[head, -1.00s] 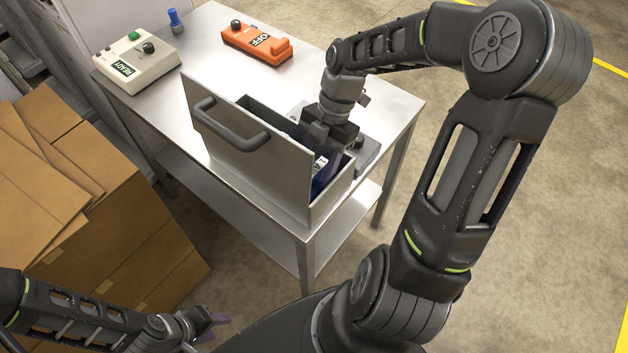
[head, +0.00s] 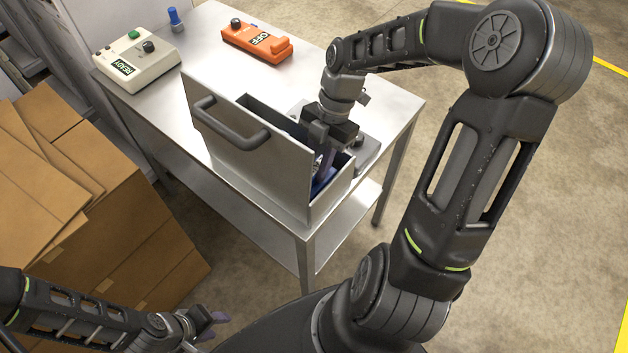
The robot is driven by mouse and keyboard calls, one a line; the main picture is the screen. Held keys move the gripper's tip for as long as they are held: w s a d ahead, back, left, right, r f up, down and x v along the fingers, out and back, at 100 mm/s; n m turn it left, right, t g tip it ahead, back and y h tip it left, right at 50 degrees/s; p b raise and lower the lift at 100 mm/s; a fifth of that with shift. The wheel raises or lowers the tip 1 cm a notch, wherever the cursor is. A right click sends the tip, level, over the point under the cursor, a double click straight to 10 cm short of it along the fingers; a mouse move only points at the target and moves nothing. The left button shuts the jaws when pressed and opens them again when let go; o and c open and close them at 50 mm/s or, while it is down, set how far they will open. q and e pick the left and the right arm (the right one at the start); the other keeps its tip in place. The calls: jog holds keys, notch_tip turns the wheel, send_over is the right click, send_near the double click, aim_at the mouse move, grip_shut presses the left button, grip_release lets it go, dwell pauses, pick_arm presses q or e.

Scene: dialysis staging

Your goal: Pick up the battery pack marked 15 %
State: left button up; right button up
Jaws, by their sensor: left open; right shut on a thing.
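My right gripper (head: 325,160) reaches down into an open grey metal drawer (head: 240,155) with a dark bar handle. It is shut on a dark blue pack (head: 322,184), seen only in part between the fingers and the drawer wall. No 15 % marking can be read on it; my gripper and the drawer walls hide most of the inside. The pack is still down inside the drawer. My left gripper (head: 214,320) is open and empty at the lower left, well away from the drawer and below the table.
The drawer unit stands on a steel table (head: 200,55). A cream box marked READY (head: 135,58), a blue-capped item (head: 176,20) and an orange device marked OFF (head: 257,42) stand further back. Cardboard boxes (head: 110,215) fill the left. Floor to the right is clear.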

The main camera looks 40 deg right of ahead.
grip_shut()
dwell(0.6)
jog(key=shift+r, duration=0.1)
dwell(0.4)
